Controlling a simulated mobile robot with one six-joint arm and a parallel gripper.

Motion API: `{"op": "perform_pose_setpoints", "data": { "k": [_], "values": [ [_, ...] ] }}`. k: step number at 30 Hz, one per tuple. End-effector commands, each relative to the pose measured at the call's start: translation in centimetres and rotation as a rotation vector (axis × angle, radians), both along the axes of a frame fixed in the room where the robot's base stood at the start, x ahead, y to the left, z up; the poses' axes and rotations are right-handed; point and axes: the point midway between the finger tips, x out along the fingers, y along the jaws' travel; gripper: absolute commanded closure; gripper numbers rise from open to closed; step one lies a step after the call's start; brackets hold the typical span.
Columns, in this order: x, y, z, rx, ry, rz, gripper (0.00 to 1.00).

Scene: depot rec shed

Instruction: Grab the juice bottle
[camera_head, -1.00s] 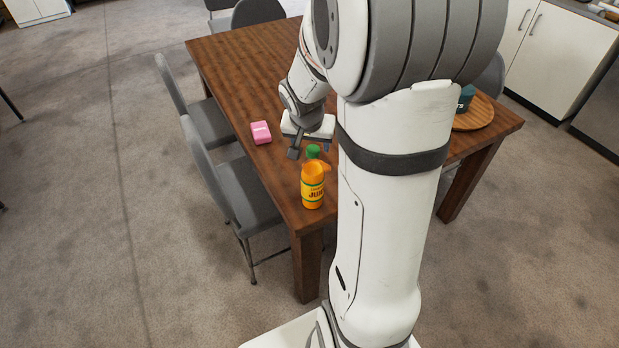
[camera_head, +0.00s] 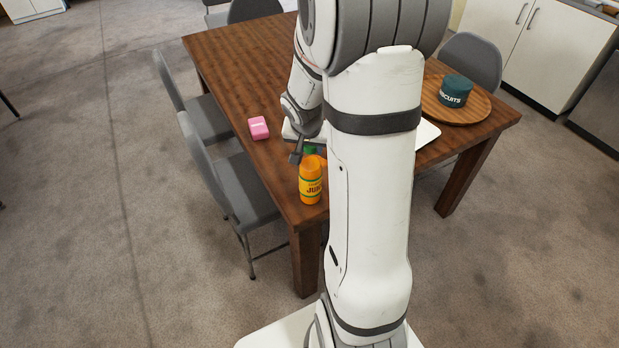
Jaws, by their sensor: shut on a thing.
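The orange juice bottle (camera_head: 311,184) has a green cap and a yellow-green label. It stands upright near the front corner of the brown wooden table (camera_head: 240,65). My gripper (camera_head: 307,155) is at the bottle's upper part, beside the green cap, and is shut on the bottle. One finger shows at the left of the cap. The other finger is hidden behind the bottle and my arm.
A pink box (camera_head: 258,128) lies on the table left of my gripper. A round wooden tray (camera_head: 478,112) holds a dark green biscuits tin (camera_head: 455,91) at the right. A white flat thing (camera_head: 429,133) is partly hidden by my arm. Grey chairs (camera_head: 243,192) stand along the left side.

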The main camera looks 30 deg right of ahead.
Motion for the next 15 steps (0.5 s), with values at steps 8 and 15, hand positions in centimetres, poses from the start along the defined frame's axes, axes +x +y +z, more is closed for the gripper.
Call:
{"op": "perform_pose_setpoints", "data": {
  "k": [8,15],
  "values": [
    [-0.02,-0.04,0.0,0.0,0.0,-0.001,0.97],
    [-0.03,-0.05,0.0,0.0,0.0,-0.001,1.0]
  ]
}}
